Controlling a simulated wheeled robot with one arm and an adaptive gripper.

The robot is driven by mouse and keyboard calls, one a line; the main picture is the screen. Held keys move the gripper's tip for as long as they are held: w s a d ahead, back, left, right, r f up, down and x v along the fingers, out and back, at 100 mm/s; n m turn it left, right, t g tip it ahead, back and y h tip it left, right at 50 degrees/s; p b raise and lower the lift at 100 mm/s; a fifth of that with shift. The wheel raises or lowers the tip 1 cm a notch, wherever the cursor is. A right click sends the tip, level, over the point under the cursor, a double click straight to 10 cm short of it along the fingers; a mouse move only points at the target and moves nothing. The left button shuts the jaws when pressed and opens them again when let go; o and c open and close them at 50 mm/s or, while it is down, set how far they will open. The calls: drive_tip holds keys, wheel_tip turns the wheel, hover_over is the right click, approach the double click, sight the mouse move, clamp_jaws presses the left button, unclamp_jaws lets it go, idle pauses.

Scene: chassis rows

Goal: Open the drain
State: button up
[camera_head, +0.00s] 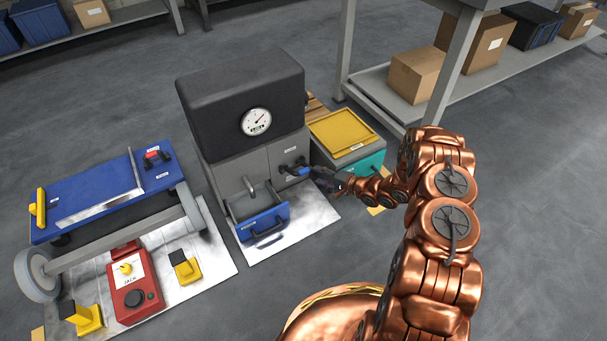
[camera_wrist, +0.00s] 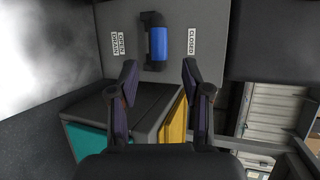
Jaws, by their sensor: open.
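The drain lever is a black handle with a blue grip (camera_wrist: 158,43) on a grey panel (camera_wrist: 205,15) of the machine. In the wrist view it stands between an "OPEN DRAIN" label (camera_wrist: 119,43) on its left and a "CLOSED" label (camera_wrist: 192,40) on its right. The blue grip also shows in the head view (camera_head: 304,171). My gripper (camera_wrist: 159,70) is open and empty, its fingertips apart on either side of the lever's near end in the wrist view. In the head view my gripper (camera_head: 320,180) is close to the lever; contact cannot be told.
The black-topped machine (camera_head: 240,90) carries a round gauge (camera_head: 256,121). A blue drawer (camera_head: 263,223) sticks out below a spout. A teal bin (camera_head: 371,163) with a yellow tray (camera_head: 343,132) stands to the right. A blue cart (camera_head: 105,190) is left. Open floor lies in front.

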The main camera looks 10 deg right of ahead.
sight(306, 173)
drive_tip(key=b+x, duration=0.2)
drive_tip(key=x, duration=0.4)
drive_tip(key=shift+w+a+f, duration=0.15)
drive_tip(key=shift+a+f, duration=0.05)
drive_tip(key=shift+a, duration=0.15)
drive_tip(key=shift+w+a, duration=0.35)
drive_tip(key=shift+w, duration=0.1)
drive_tip(key=shift+c, duration=0.5)
drive_tip(key=shift+f, duration=0.1)
clamp_jaws()
